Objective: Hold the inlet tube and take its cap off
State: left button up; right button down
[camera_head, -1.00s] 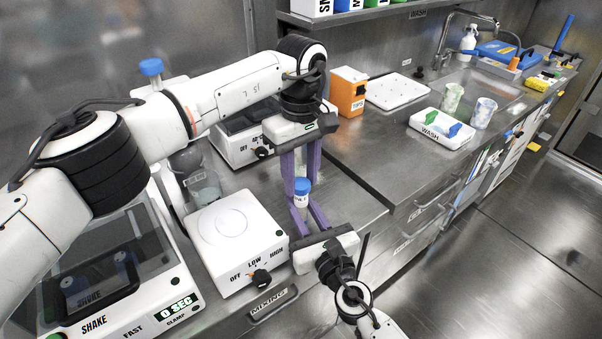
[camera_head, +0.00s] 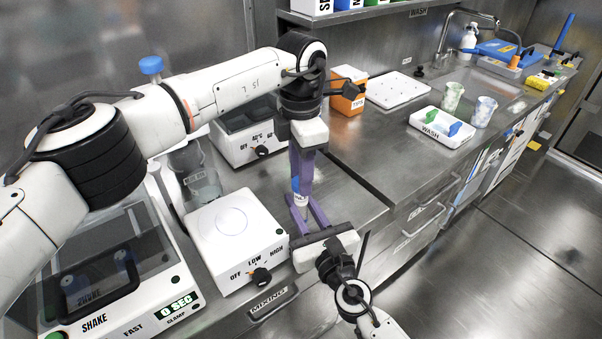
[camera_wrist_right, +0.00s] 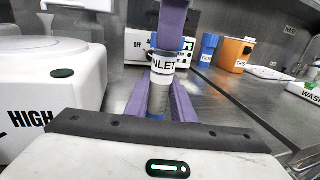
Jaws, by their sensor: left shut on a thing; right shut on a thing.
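The inlet tube (camera_wrist_right: 160,66) stands upright, a clear tube with a white label reading "INLET". It also shows low between the purple fingers in the head view (camera_head: 301,200). My right gripper (camera_wrist_right: 160,97) is shut around its lower body. My left gripper (camera_head: 301,182) points down from above and is shut on the cap. Whether the cap is loose on the tube cannot be told.
A white mixer (camera_head: 235,232) stands just left of the tube, with a shaker (camera_head: 110,275) farther left. Another device (camera_head: 240,138) and an orange tip box (camera_head: 347,97) stand behind. A white wash tray (camera_head: 440,128) lies right. The counter between is clear.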

pick_arm(q)
jog(key=n, duration=0.4)
jog(key=shift+n, duration=0.3)
jog(key=n, duration=1)
jog(key=shift+n, duration=0.4)
jog(key=n, duration=0.5)
jog(key=shift+r, duration=0.25)
jog(key=shift+r, duration=0.95)
